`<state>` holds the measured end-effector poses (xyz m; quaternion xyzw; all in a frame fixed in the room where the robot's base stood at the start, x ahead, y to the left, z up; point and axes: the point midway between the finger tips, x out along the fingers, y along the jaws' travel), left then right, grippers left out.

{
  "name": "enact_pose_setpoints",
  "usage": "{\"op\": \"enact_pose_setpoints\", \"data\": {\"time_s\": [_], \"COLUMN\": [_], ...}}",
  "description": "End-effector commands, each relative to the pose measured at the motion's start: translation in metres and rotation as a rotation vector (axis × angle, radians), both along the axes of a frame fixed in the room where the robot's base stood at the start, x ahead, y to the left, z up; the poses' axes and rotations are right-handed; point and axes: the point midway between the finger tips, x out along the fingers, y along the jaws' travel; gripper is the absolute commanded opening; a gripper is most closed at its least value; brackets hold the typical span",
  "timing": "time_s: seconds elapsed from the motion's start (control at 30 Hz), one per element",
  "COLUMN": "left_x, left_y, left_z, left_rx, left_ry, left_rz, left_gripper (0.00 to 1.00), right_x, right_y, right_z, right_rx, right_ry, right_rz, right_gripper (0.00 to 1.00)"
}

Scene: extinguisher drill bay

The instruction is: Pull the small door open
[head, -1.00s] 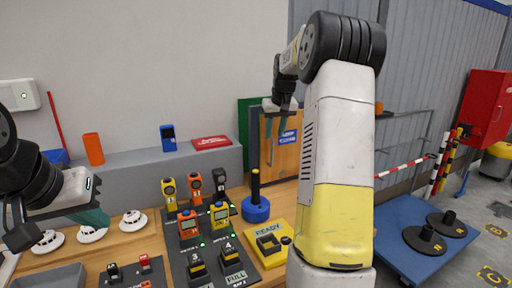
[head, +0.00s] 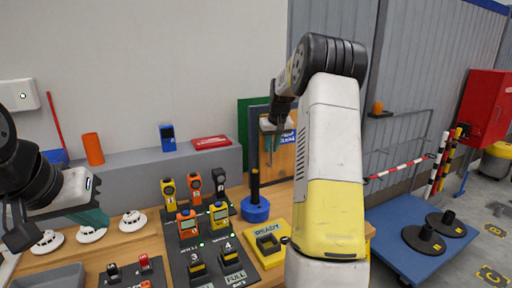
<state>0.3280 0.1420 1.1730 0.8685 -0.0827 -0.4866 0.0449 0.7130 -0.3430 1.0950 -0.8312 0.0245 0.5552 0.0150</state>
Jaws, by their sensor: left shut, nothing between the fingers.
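The small door (head: 284,163) is a wooden-brown panel with a blue label, in a grey frame at the back of the bench. My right arm covers its right side, so how far it stands open cannot be told. My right gripper (head: 272,148) hangs in front of the door's upper left part, beside the label. Its fingers are small and overlap the door, so whether they are open or touch anything is unclear. My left gripper (head: 104,222) is shut and empty at the left, above the bench near the white detectors.
Several yellow and orange handheld meters (head: 188,223) stand on the bench before a grey ledge (head: 130,167). A blue round base with a black post (head: 256,210) and a yellow READY tray (head: 264,246) are below the door. A blue platform (head: 385,236) lies at right.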

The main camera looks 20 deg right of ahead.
Motion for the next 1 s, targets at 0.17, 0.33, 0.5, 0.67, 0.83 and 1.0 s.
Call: {"op": "enact_pose_setpoints", "data": {"time_s": [0.17,0.33,0.5,0.67,0.83,1.0], "left_x": [0.0000,0.0000,0.0000,0.0000,0.0000,0.0000], "left_y": [0.0000,0.0000,0.0000,0.0000,0.0000,0.0000], "left_z": [0.0000,0.0000,0.0000,0.0000,0.0000,0.0000], "left_rx": [0.000,0.000,0.000,0.000,0.000,0.000], "left_ry": [0.000,0.000,0.000,0.000,0.000,0.000], "left_rz": [0.000,0.000,0.000,0.000,0.000,0.000], "left_gripper": [0.00,0.00,0.00,0.00,0.00,0.00], "right_x": [-0.0001,-0.0002,-0.0003,-0.0003,-0.0002,-0.0002], "right_y": [-0.0001,-0.0001,-0.0001,-0.0001,-0.0001,-0.0002], "right_z": [0.0002,0.0002,0.0003,0.0003,0.0005,0.0005], "right_rx": [0.000,0.000,0.000,0.000,0.000,0.000], "right_ry": [0.000,0.000,0.000,0.000,0.000,0.000], "right_rz": [0.000,0.000,-0.001,-0.001,-0.001,-0.001], "right_gripper": [0.00,0.00,0.00,0.00,0.00,0.00]}}
